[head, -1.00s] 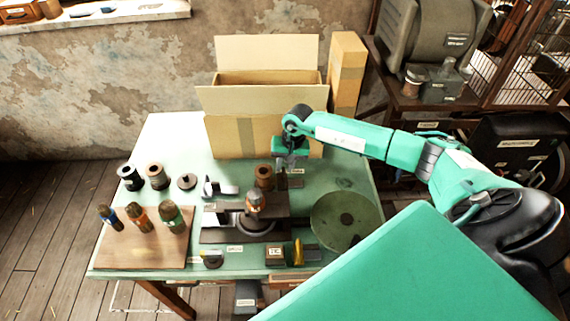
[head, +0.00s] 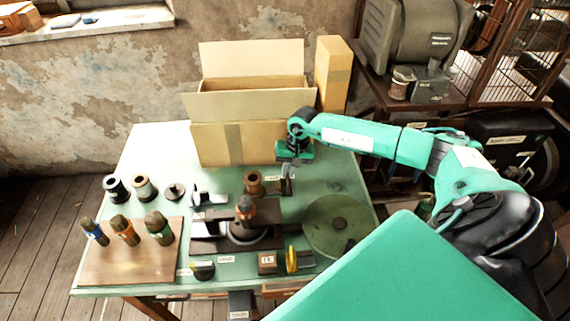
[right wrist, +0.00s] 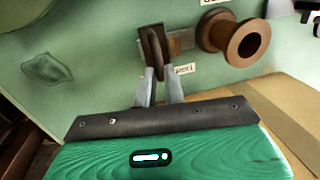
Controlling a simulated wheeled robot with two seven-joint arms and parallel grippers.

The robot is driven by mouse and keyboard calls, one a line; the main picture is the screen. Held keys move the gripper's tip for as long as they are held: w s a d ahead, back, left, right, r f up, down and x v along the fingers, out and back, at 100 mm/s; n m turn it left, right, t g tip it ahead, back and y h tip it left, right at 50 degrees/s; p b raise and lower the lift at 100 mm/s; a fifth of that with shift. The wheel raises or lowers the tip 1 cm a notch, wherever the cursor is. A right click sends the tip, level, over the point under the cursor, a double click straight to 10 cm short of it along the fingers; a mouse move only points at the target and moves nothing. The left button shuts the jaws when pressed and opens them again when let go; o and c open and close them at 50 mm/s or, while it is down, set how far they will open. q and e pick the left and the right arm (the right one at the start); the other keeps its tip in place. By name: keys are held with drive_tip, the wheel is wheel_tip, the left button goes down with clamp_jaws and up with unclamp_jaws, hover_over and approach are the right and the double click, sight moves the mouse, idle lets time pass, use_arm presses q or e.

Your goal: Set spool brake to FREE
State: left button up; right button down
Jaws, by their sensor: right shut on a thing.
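The spool brake lever (head: 288,172) is a dark upright metal piece on the green table, just right of a brown spool (head: 254,183). My right gripper (right wrist: 160,82) comes from above and is shut on the lever; its two grey fingers sit on either side of the dark lever plate (right wrist: 154,45) in the right wrist view. The brown spool (right wrist: 235,40) stands apart from the fingers there. A small white label (right wrist: 184,69) lies by the lever's base; I cannot read it. In the head view the fingertips are partly hidden. My left gripper is not in view.
An open cardboard box (head: 246,145) stands close behind the lever. A round green disc (head: 337,226) lies at the front right, and a dark fixture (head: 240,232) in the front middle. Several spools and bottles stand at the left. The tabletop right of the lever is clear.

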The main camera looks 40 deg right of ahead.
drive_tip(key=shift+d, duration=0.15)
drive_tip(key=c, duration=1.5)
unclamp_jaws()
drive_tip(key=shift+s+d, duration=0.15)
drive_tip(key=shift+r, duration=0.2)
drive_tip(key=shift+r+b, duration=0.35)
drive_tip(key=r+b, duration=0.1)
drive_tip(key=r, duration=0.3)
drive_tip(key=s+d+r+b, duration=0.1)
drive_tip(key=r, duration=0.3)
drive_tip(key=d+r+b, duration=0.1)
drive_tip(key=r+b, duration=0.1)
drive_tip(key=r, duration=0.2)
drive_tip(key=shift+s+d+r, duration=0.15)
drive_tip(key=shift+s+r, duration=0.05)
drive_tip(key=shift+r, duration=0.05)
